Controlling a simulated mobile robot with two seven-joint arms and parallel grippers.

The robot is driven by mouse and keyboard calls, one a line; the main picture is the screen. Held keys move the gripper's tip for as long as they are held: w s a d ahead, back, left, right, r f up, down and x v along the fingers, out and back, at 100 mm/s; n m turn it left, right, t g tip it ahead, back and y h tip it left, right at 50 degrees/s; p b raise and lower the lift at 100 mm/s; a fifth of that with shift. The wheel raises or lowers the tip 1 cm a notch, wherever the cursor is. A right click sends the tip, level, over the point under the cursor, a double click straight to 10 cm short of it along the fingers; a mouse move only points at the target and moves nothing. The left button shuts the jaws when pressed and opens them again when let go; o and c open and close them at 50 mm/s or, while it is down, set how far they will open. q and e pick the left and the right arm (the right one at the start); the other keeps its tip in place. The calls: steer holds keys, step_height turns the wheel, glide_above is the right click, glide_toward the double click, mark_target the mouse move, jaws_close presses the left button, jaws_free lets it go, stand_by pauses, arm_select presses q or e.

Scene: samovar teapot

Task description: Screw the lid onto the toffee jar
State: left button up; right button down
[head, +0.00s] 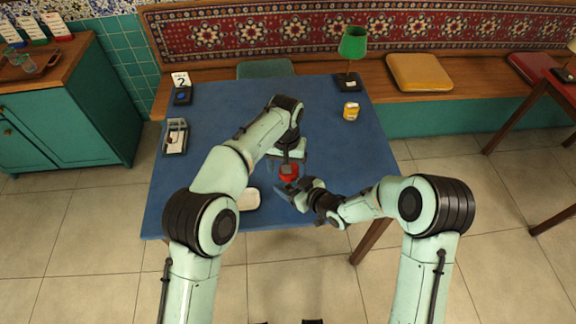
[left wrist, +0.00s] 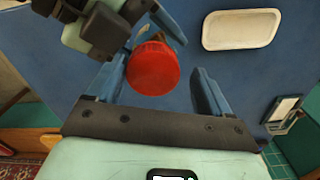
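The red lid (head: 289,173) is near the front middle of the blue table and shows large in the left wrist view (left wrist: 153,70). It sits at the top of the toffee jar (left wrist: 172,38), which is mostly hidden beneath it; I cannot tell how tightly it is seated. My left gripper (head: 288,160) is above, its fingers open on either side of the lid, with a clear gap at one finger in the left wrist view (left wrist: 160,88). My right gripper (head: 288,190) reaches in from the right, low beside the jar; its fingers appear closed around the jar's body.
A pale tray (head: 249,199) lies left of the jar, also in the left wrist view (left wrist: 240,29). A yellow-labelled jar (head: 351,111) and a green lamp (head: 353,45) stand at the back right. A number sign (head: 181,80) and a dark holder (head: 175,138) stand at the left.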

arm_select(q)
steer(key=shift+s+d, duration=0.2)
steer(key=shift+d, duration=0.2)
steer(key=shift+r, duration=0.3)
step_height(320, 180, up, 4)
steer(key=shift+a+r, duration=0.1)
steer(key=shift+w, duration=0.1)
steer(key=shift+a, duration=0.1)
steer(key=shift+o, duration=1.4)
step_height(320, 180, up, 7)
steer(key=shift+r, duration=0.15)
